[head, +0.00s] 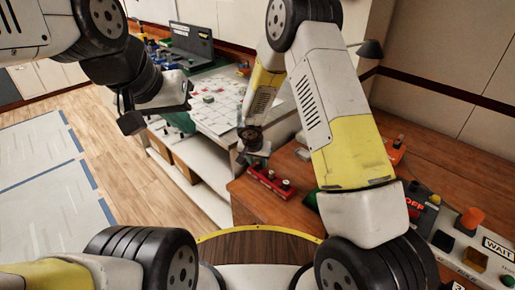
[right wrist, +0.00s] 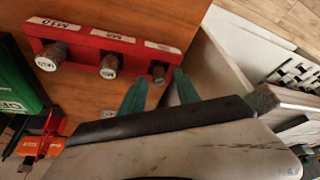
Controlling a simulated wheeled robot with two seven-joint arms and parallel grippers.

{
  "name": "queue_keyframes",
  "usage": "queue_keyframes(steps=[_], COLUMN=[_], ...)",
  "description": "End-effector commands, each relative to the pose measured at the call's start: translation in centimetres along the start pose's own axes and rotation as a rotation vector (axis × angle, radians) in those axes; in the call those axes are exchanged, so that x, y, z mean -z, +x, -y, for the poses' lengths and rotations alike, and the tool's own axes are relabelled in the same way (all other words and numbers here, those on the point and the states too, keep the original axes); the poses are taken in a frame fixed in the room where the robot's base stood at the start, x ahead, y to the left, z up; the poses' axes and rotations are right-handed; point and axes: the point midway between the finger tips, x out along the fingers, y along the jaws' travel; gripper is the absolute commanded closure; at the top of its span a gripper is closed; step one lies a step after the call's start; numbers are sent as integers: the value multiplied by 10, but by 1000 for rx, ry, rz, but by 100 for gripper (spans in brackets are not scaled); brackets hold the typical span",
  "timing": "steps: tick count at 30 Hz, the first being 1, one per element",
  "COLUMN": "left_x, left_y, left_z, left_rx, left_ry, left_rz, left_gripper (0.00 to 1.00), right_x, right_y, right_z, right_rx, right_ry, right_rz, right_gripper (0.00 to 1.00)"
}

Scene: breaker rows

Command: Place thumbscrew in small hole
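A red block (head: 270,183) lies on the brown wooden bench; it also shows in the right wrist view (right wrist: 100,38). My right gripper (head: 258,160) is over the block's far end. Its green fingers (right wrist: 158,82) are apart, with the right thumbscrew between their tips; contact cannot be told. My left gripper (head: 180,118) hangs by the white table, its opening unclear. The holes under the screws are hidden.
A white table (head: 215,108) with small parts and a dark case (head: 190,43) stands behind. A green case (right wrist: 20,85) lies near the block. An orange-red item (head: 396,150) and a switch panel (head: 465,245) are at right.

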Motion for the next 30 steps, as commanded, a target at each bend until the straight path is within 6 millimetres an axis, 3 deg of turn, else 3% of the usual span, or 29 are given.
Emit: queue_keyframes(steps=[5, 18, 25, 30], left_x=[0, 0, 0, 0], left_y=[0, 0, 0, 0], left_z=[0, 0, 0, 0], left_rx=[0, 0, 0, 0], left_ry=[0, 0, 0, 0], left_rz=[0, 0, 0, 0], left_gripper=[100, 100, 100, 100], right_x=[2, 2, 2, 16], right_y=[-8, -95, -121, -154], right_z=[0, 0, -1, -24], right_rx=[2, 2, 1, -1], right_ry=[2, 2, 1, 0], right_rz=[-2, -2, -1, -14], right_gripper=[62, 62, 62, 62])
